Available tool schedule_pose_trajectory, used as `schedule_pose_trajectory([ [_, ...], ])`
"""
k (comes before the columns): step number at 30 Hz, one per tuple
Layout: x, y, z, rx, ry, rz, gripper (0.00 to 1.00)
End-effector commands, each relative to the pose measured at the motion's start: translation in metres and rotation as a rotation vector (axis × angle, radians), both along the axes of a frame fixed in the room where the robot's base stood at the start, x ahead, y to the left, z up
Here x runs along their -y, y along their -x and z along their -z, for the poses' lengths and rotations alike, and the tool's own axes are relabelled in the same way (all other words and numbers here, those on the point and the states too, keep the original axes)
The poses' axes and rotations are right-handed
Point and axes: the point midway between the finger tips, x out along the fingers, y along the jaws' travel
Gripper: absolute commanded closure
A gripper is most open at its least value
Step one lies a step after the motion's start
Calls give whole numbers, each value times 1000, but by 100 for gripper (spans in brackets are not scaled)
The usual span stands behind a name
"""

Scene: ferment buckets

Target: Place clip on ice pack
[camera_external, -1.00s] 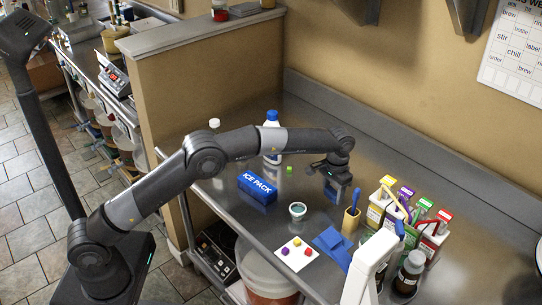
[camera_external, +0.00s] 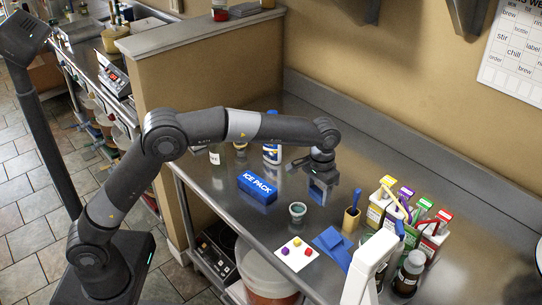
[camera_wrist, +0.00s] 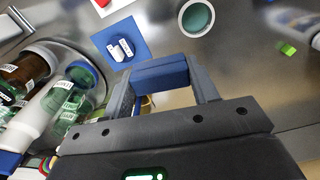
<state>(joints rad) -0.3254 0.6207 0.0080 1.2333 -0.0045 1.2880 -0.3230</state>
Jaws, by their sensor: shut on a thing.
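The ice pack (camera_external: 257,188) is a blue block with white lettering, lying on the steel counter in the external view. My gripper (camera_external: 320,190) is above the counter, to the right of the ice pack and apart from it. In the wrist view my gripper (camera_wrist: 163,85) is shut on a blue bar-shaped piece (camera_wrist: 161,72), which spans the gap between the grey fingers. I take this piece for the clip, though its shape is partly hidden by the fingers.
A small cup (camera_external: 297,211) stands between the ice pack and a yellow holder (camera_external: 350,221). Labelled cartons (camera_external: 378,208) and bottles stand right. A white bottle (camera_external: 272,150) stands behind the ice pack.

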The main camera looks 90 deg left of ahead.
Motion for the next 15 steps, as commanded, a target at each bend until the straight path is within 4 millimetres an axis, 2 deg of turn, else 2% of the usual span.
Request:
schedule_pose_trajectory([
  [3,-16,40,-14,2,-1,-32,67],
  [9,-31,106,-26,2,-1,-79,67],
  [15,-35,158,-31,1,0,-112,67],
])
